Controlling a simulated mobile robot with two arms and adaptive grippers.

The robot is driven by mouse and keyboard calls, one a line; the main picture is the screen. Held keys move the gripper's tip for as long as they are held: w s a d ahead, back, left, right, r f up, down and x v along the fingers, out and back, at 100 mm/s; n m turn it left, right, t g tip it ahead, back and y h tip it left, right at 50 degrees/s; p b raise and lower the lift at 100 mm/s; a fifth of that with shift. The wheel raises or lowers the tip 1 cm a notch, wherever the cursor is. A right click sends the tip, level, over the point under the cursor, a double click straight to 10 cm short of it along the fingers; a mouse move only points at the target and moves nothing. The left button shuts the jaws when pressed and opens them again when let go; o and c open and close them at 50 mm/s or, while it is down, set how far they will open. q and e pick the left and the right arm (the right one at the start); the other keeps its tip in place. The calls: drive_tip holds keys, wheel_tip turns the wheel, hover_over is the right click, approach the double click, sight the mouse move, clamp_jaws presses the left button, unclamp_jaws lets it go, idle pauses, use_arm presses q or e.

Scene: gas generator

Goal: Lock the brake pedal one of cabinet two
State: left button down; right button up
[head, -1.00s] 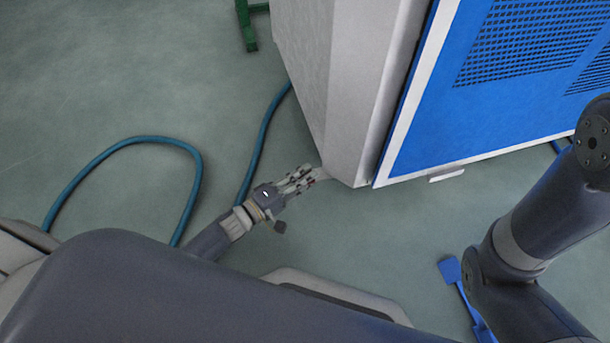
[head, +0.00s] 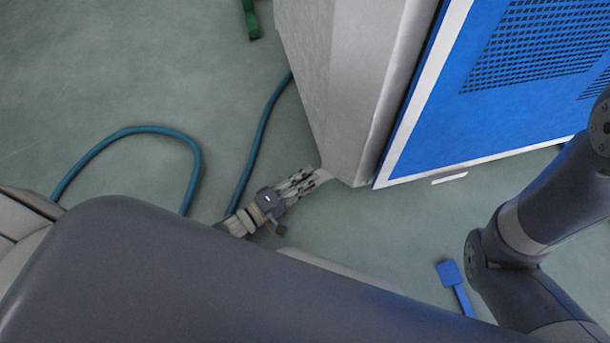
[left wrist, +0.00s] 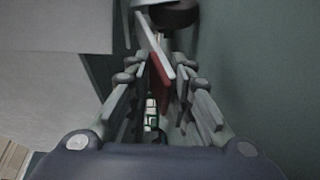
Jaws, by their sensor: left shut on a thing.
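Cabinet (head: 335,75), pale grey with a blue grilled front, stands at upper right in the head view. My left gripper (head: 308,180) is low at its near bottom corner. In the left wrist view its fingers (left wrist: 160,95) are closed around a red pedal-like piece (left wrist: 160,76), with a pale flat plate (left wrist: 153,44) beside it. A dark round caster-like part (left wrist: 178,14) shows just beyond. The fingers hide part of the red piece, so I cannot tell whether it is pressed down. My right gripper is out of view; only that arm's links show.
A teal hose (head: 130,132) loops over the floor left of the cabinet. A blue flat-ended object (head: 449,273) lies on the floor at lower right. A green stand foot (head: 251,20) shows at the top. The floor at left is mostly clear.

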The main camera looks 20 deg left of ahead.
use_arm(q)
drive_tip(key=shift+s+f, duration=0.1)
drive_tip(key=shift+f, duration=0.4)
drive_tip(key=c, duration=1.8)
unclamp_jaws()
drive_tip(key=shift+r, duration=0.1)
drive_tip(key=shift+s+a, duration=0.1)
drive_tip(key=v, duration=1.1)
drive_tip(key=shift+s+a, duration=0.15)
drive_tip(key=shift+s, duration=0.15)
